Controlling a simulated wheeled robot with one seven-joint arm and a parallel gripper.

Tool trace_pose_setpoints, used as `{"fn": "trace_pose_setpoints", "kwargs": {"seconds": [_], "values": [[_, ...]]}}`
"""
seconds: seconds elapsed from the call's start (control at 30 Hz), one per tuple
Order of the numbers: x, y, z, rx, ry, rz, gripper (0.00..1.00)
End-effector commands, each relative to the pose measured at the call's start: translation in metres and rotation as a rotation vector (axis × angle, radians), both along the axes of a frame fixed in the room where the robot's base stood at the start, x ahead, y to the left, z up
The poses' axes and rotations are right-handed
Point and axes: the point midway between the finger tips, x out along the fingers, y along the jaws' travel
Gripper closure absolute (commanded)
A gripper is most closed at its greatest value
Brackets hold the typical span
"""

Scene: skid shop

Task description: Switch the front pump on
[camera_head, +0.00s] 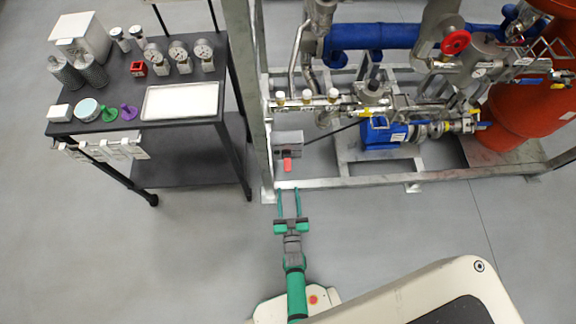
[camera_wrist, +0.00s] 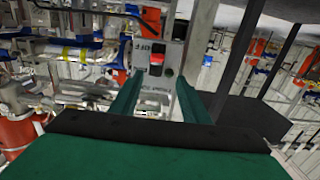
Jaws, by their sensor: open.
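A grey switch box (camera_head: 289,138) is mounted at the near left corner of the skid frame, with a red switch handle (camera_head: 287,164) on its front. My gripper (camera_head: 289,192) is open and empty, its two teal fingers pointing at the box and stopping short of the handle. In the wrist view the red handle (camera_wrist: 157,59) shows on the box face (camera_wrist: 142,56), between and beyond the fingertips (camera_wrist: 159,82). Lettering on the box is too small to read surely. A blue pump (camera_head: 384,135) sits on the skid to the right, with a cable running towards the box.
The skid's steel upright (camera_head: 250,90) stands left of the box, and its bottom rail (camera_head: 350,182) runs across the front. A black cart (camera_head: 110,131) with gauges, cylinders and a white tray (camera_head: 181,101) is at left. Floor (camera_head: 190,240) between cart and arm is clear.

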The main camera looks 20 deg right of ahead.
Motion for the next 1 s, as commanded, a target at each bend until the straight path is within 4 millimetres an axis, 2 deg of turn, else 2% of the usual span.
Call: {"fn": "trace_pose_setpoints", "kwargs": {"seconds": [0.03, 0.37, 0.8, 1.0], "values": [[0.008, -0.005, -0.003, 0.001, -0.005, -0.007, 0.58], [0.034, -0.018, -0.007, 0.002, -0.015, -0.02, 0.58], [0.104, -0.038, -0.007, 0.002, -0.013, -0.02, 0.58], [0.118, -0.043, -0.008, 0.002, -0.012, -0.021, 0.58]]}}
